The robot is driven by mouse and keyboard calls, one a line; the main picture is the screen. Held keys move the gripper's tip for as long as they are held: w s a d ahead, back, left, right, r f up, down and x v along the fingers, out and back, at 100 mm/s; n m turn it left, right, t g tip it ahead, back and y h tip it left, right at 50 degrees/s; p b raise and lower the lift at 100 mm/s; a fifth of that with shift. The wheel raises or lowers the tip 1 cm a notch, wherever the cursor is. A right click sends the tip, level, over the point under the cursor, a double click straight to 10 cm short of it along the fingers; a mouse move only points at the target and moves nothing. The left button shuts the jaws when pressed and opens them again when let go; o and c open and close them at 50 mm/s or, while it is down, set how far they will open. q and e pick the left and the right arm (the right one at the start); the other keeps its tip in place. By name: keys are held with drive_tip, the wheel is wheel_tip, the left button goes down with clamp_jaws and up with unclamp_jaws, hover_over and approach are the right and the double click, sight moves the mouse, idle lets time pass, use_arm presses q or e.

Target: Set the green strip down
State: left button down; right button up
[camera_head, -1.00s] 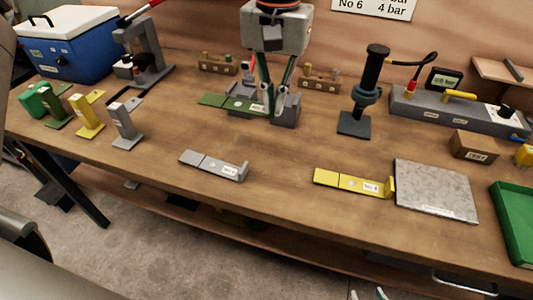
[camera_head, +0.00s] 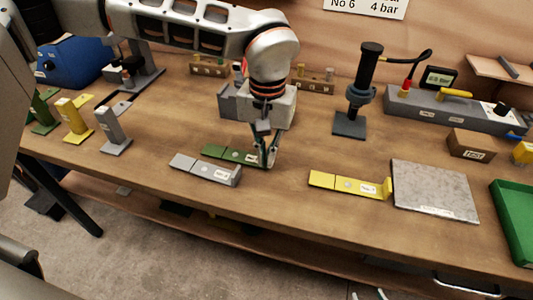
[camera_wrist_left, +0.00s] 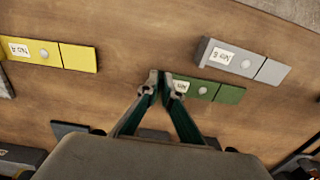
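The green strip (camera_head: 228,153) is low over or on the wooden table, just behind the grey strip (camera_head: 206,169); I cannot tell whether it touches the wood. My left gripper (camera_head: 266,162) has its fingers around the strip's right end. In the left wrist view the fingertips (camera_wrist_left: 165,83) close on that end of the green strip (camera_wrist_left: 228,93), with the grey strip (camera_wrist_left: 245,60) beside it. A yellow strip (camera_head: 346,184) lies to the right. Only the fingertips of my right gripper (camera_head: 368,295) show at the bottom edge, apart and empty.
A grey stone plate (camera_head: 434,190) and a green tray (camera_head: 515,220) are to the right. A black tool on a stand (camera_head: 365,90) stands behind. Upright yellow (camera_head: 73,119) and grey (camera_head: 113,128) brackets stand at the left. Bare table separates the grey and yellow strips.

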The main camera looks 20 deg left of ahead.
use_arm(q)
drive_tip(key=shift+r, duration=0.1)
use_arm(e)
drive_tip(key=shift+s, duration=0.1)
use_arm(q)
drive_tip(key=c, duration=2.6)
unclamp_jaws()
drive_tip(key=shift+c, duration=0.2)
drive_tip(key=o, duration=0.4)
use_arm(e)
drive_tip(key=shift+s, duration=0.15)
drive_tip(key=shift+f, duration=0.1)
